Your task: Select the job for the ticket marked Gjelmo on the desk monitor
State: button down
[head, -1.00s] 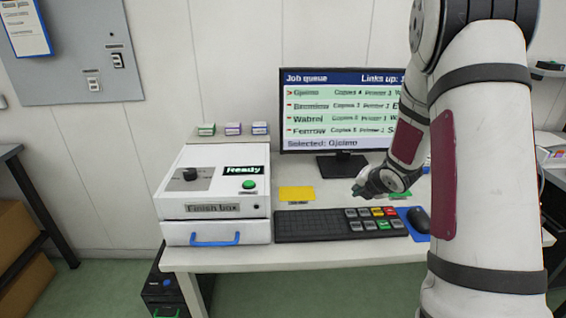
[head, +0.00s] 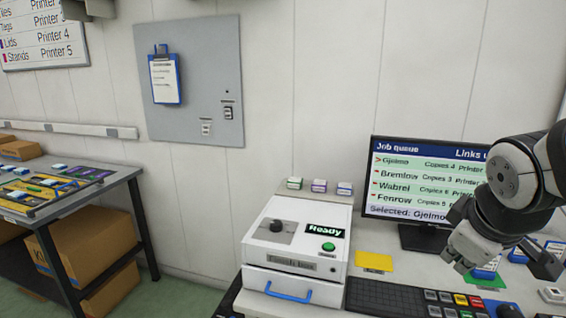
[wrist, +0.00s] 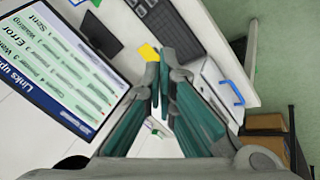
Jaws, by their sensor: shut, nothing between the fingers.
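The desk monitor (head: 420,185) shows a job queue with the rows Gjelmo, Bremlow, Wabrel and Fenrow. The Gjelmo row (head: 397,161) is at the top with a small arrow beside it, and the bottom line reads "Selected: Gjelmo". The monitor (wrist: 62,75) also shows in the wrist view, turned on its side. The black keyboard (head: 385,296) lies in front of it, with coloured keys (head: 460,300) at its right end. My gripper (head: 466,262) is in the air in front of the monitor's right part, apart from the keys. Its fingers (wrist: 160,62) are shut and empty.
A white finish box (head: 295,250) reading "Ready" stands left of the keyboard, with a blue handle. A yellow card (head: 374,261) lies on the desk between them. A dark table (head: 100,190) with trays stands at left. A clipboard (head: 165,80) hangs on a grey wall panel.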

jog(key=s+a+r+m+y+p, duration=0.1)
jog(key=s+a+m, duration=0.2)
jog(key=s, duration=0.5)
jog(key=s+a+r+m+g+y+p, duration=0.1)
jog(key=s+a+m, duration=0.2)
jog(key=s+a, duration=0.3)
jog(key=shift+s+r+g+y, duration=0.3)
jog(key=shift+s+r, duration=0.05)
jog(key=shift+s, duration=0.55)
